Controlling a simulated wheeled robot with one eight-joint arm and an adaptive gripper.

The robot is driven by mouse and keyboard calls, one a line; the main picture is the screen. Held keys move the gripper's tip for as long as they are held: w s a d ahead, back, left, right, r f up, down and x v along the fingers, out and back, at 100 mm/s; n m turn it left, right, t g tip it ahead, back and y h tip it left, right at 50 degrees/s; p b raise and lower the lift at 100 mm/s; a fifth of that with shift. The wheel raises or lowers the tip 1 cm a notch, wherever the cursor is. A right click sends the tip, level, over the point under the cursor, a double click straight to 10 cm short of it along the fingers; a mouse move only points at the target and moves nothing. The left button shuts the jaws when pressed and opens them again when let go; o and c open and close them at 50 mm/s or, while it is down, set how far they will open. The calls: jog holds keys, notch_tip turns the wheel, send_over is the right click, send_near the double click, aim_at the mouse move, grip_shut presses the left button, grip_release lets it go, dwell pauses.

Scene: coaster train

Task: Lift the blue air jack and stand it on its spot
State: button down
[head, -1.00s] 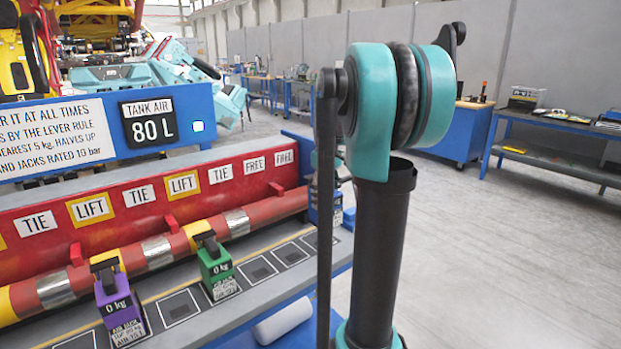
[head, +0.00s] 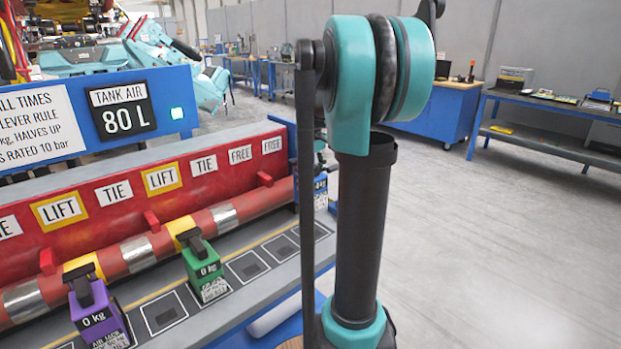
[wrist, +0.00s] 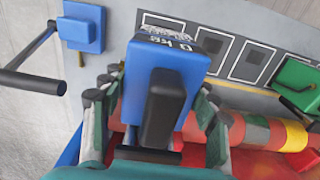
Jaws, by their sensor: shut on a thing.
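The blue air jack (wrist: 200,62) has a black top handle and a "0 KG" label, upside down in the wrist view. My gripper (wrist: 152,88) is shut on it, with a finger along each side. In the head view my arm hides the gripper, and only a blue part with a white label (head: 320,190) shows behind it, probably the jack. Dark square spots with white outlines (wrist: 245,61) run along the grey ledge. Whether the jack's base touches the ledge cannot be told.
A green jack (head: 204,270) and a purple jack (head: 100,318) stand on the ledge, before a red pipe (head: 140,250). A blue box with a black lever (wrist: 82,27) is at the wrist view's upper left. The floor at right is clear.

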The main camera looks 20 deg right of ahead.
jog(key=shift+f, duration=4.95)
jog(key=shift+f, duration=0.45)
jog(key=shift+c, duration=1.9)
grip_release()
